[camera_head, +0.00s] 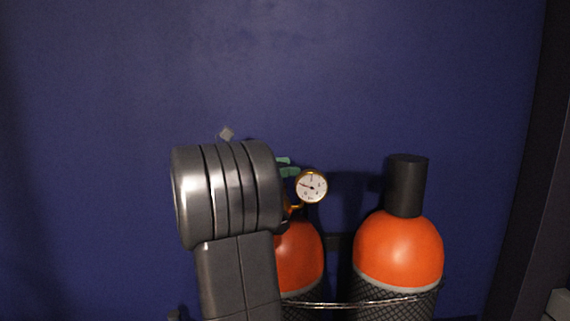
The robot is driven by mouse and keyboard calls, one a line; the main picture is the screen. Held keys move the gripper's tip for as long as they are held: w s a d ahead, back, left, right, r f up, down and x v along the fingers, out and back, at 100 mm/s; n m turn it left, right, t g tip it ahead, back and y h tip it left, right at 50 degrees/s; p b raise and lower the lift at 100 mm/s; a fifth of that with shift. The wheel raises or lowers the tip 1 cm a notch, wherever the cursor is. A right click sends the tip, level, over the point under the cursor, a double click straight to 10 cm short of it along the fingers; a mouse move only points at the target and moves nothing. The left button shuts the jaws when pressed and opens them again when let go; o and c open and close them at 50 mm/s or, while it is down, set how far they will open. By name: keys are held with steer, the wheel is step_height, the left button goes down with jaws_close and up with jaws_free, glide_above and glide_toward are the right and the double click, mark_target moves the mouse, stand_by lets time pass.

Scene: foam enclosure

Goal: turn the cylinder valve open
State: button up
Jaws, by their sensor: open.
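The left orange cylinder (301,257) stands upright, partly hidden behind my grey arm. A round pressure gauge (311,187) with a brass rim and white face sits at its top, above some brass fitting. Part of a green piece (287,169), seemingly the valve handle, shows just left of the gauge; the rest is hidden by my arm. My gripper is not visible; my thick arm link covers the area left of the valve. I cannot tell whether the gripper touches the handle.
A second orange cylinder (399,250) with a black cap (407,185) stands to the right. A metal rail (345,304) runs across both cylinders. A dark blue wall (420,80) is behind. A small grey piece (227,134) shows above my arm; I cannot tell what it is.

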steer(key=shift+w+d, duration=0.1)
steer(key=shift+d, duration=0.25)
steer(key=c, duration=1)
steer(key=shift+o, duration=0.2)
steer(key=shift+r+n+t, duration=0.1)
steer(key=shift+n+t, duration=0.2)
steer(key=shift+t, duration=0.1)
steer(key=shift+w+a+n+t+y, duration=0.1)
steer(key=shift+n+t+y, duration=0.4)
steer(key=shift+t, duration=0.4)
steer(key=shift+w+n+t+y, duration=0.1)
steer(key=shift+n+t+y, duration=0.2)
steer(key=shift+n+t, duration=0.5)
steer(key=o, duration=1)
steer(key=shift+c, duration=0.2)
